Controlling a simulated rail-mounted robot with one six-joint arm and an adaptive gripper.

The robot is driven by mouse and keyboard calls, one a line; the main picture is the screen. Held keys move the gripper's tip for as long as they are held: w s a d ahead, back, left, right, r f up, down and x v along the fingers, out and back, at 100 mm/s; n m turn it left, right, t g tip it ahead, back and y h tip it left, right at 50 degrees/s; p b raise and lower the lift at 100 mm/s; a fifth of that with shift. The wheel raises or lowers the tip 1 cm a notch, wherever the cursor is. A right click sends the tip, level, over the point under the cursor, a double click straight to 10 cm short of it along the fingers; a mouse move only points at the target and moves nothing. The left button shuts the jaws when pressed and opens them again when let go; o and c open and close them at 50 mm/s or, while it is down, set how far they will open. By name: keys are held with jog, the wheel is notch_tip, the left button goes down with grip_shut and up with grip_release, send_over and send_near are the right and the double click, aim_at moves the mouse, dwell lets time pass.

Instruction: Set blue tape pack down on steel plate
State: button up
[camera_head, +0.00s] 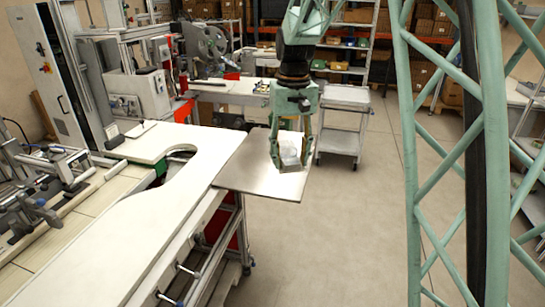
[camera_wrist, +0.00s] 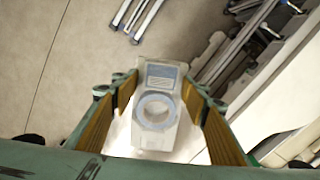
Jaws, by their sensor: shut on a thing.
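My gripper (camera_head: 290,158) points down over the right part of the steel plate (camera_head: 240,172). Its two fingers are shut on the blue tape pack (camera_head: 291,149), which looks pale and partly clear in the head view. In the wrist view the pack (camera_wrist: 166,73) sits between the fingers, with a bluish label and a pale blue ring on its upper face. The fingers hide parts of its sides. I cannot tell whether the pack touches the plate or hangs just above it.
The plate juts from a long white worktop (camera_head: 150,225) over open floor (camera_head: 350,240). A grey trolley (camera_head: 343,125) stands behind at the right. A green lattice column (camera_head: 440,150) rises at the right. Machines line the left side.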

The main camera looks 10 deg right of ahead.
jog(key=shift+w+a+f+m+p, duration=0.3)
jog(key=shift+w+f+p, duration=0.15)
jog(key=shift+f+p, duration=0.2)
jog(key=w+a+f+m+p, duration=0.1)
jog(key=w+f+m+p, duration=0.1)
jog(key=f+p, duration=0.2)
jog(key=w+a+f+m+p, duration=0.2)
jog(key=f+p, duration=0.2)
jog(key=f, duration=0.2)
jog(key=shift+w+a+f+m, duration=0.2)
jog(key=shift+a+m, duration=0.1)
jog(key=shift+m, duration=0.1)
jog(key=shift+w, duration=0.1)
jog(key=w+d, duration=0.1)
jog(key=w, duration=0.4)
jog(key=w+d+f+p, duration=0.1)
jog(key=w, duration=0.3)
jog(key=w+d, duration=0.2)
jog(key=w, duration=0.3)
jog(key=shift+w+f, duration=0.25)
jog(key=shift+w, duration=0.05)
jog(key=shift+w, duration=0.1)
